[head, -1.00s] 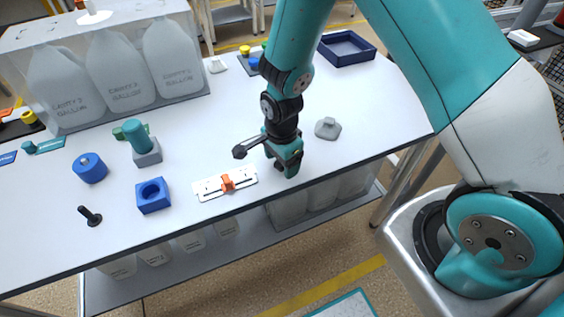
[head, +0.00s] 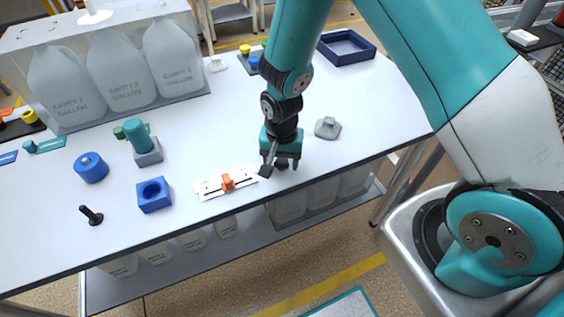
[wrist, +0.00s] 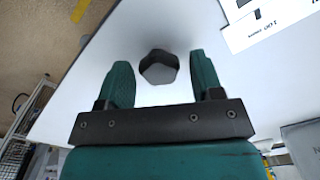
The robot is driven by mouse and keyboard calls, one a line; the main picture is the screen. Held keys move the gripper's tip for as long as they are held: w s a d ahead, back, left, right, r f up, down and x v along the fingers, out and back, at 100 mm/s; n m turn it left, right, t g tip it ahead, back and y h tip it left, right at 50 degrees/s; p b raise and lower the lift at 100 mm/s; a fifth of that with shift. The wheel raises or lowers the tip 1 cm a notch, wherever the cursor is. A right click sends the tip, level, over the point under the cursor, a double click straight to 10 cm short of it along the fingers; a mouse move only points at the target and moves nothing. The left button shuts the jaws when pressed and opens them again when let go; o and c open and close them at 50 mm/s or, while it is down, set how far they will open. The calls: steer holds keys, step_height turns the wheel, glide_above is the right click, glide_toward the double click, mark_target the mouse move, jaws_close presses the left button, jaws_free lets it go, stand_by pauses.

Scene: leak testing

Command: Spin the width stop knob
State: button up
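A dark faceted knob (wrist: 158,68) stands on the white table in the wrist view, between my gripper's two fingers. It shows partly under the gripper in the head view (head: 283,165). My gripper (wrist: 161,72) is open, one teal finger on each side of the knob, with visible gaps. In the head view my gripper (head: 281,160) points down near the table's front edge. A white slotted plate with an orange slider (head: 228,182) lies just left of it. The plate's printed corner shows at upper right in the wrist view (wrist: 250,30).
A grey knob-shaped piece (head: 327,128) stands right of my gripper. A blue square block (head: 153,195), a blue round piece (head: 91,167) and a dark peg (head: 91,216) are left. A blue tray (head: 346,48) and a clear case of jugs (head: 125,75) are at the back.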

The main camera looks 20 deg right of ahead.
mark_target(282, 162)
jaws_close()
steer(key=m, duration=0.9)
steer(key=shift+c, duration=1.1)
jaws_free()
steer(key=shift+m, duration=0.6)
steer(key=o, duration=0.8)
steer(key=shift+c, duration=0.2)
steer(key=shift+r+p, duration=0.1)
steer(key=shift+p, duration=0.2)
steer(key=shift+r+p, duration=2.35)
steer(key=shift+r, duration=0.6)
